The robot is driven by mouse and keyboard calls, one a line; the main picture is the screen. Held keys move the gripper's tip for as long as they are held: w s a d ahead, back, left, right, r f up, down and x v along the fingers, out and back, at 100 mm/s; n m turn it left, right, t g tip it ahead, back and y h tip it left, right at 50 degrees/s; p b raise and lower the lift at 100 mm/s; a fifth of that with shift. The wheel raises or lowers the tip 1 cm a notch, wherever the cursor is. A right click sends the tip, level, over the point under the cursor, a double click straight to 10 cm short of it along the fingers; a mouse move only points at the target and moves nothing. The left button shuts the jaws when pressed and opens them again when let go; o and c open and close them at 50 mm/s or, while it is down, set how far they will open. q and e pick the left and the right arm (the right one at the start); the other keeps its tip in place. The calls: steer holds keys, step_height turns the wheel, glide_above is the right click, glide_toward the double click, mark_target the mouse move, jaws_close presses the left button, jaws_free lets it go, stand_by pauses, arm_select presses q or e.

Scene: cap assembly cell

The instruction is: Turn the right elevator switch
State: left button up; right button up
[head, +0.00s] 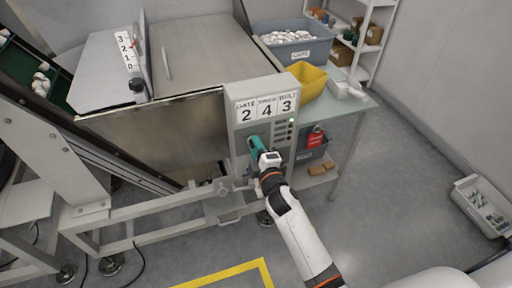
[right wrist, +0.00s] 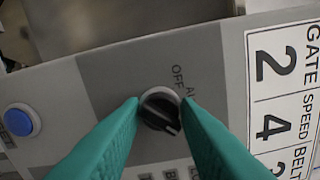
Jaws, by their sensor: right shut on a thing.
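The grey control box (head: 240,97) has a white label plate reading GATE 2, SPEED 4, BELT 3. In the right wrist view a black rotary switch (right wrist: 159,112) sits on its panel, with OFF and a partly hidden word printed beside it. My right gripper (head: 252,143) has green fingers, which reach the front of the panel. In the right wrist view the fingertips (right wrist: 162,104) are on either side of the switch knob, shut on it. In the head view the fingers hide the knob. My left gripper is not in view.
A blue button (right wrist: 21,122) is on the same panel. A side table (head: 345,108) right of the box bears a yellow bin (head: 307,80) and a grey-blue crate (head: 292,52) of white parts. Open floor lies in front, with yellow tape (head: 228,272).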

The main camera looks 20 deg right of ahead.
steer(key=shift+f, duration=0.1)
steer(key=o, duration=0.9)
steer(key=shift+o, duration=0.2)
steer(key=shift+s, duration=0.1)
steer(key=s, duration=1.2)
steer(key=shift+d+b, duration=0.2)
steer(key=shift+b, duration=0.2)
